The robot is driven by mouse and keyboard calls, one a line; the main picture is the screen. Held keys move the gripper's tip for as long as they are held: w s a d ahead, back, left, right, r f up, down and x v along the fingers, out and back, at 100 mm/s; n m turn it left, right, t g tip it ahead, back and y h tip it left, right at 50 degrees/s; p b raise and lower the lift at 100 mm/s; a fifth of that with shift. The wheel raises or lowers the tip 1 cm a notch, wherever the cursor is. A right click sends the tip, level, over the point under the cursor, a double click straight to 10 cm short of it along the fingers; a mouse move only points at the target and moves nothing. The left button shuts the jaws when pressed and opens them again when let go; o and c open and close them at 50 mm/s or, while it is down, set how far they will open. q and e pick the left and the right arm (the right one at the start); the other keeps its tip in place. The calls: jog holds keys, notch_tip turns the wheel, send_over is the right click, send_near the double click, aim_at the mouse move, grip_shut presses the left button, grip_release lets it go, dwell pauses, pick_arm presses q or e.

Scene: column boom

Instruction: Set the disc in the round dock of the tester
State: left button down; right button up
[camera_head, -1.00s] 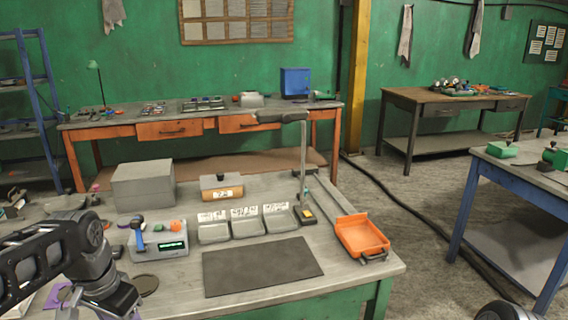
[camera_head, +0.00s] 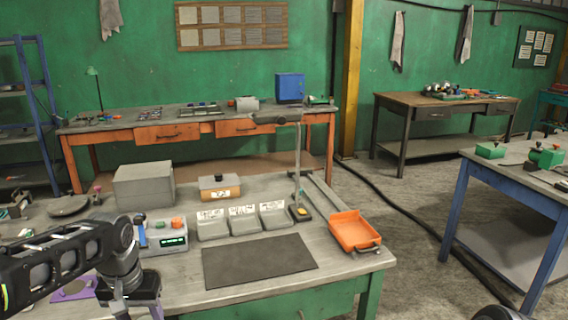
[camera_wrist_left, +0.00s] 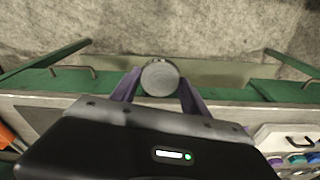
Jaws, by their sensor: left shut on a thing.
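The disc (camera_wrist_left: 160,78) is a grey round piece with its flat face toward the left wrist camera. My left gripper (camera_wrist_left: 158,88) is shut on it, with purple fingers at its two sides, close to the table edge in that picture. In the head view my left gripper (camera_head: 130,300) hangs low at the left, in front of the tester; its fingertips and the disc cannot be made out there. The tester (camera_head: 172,241) is a grey box with a green display, an orange knob and a blue lever. My arm covers its left part, and I cannot make out the round dock.
A dark mat (camera_head: 258,262) lies bare on the workbench. Label-fronted bins (camera_head: 242,226), a grey box (camera_head: 144,186), a stand (camera_head: 298,165) and an orange tray (camera_head: 354,231) stand behind and right. A pale box with coloured knobs (camera_wrist_left: 290,145) shows in the wrist view.

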pick_arm(q)
jog(key=w+d+f+m, duration=0.1)
jog(key=w+d+f, duration=0.3)
jog(key=d+f, duration=0.4)
jog(key=d, duration=0.4)
jog(key=shift+f+m, duration=0.3)
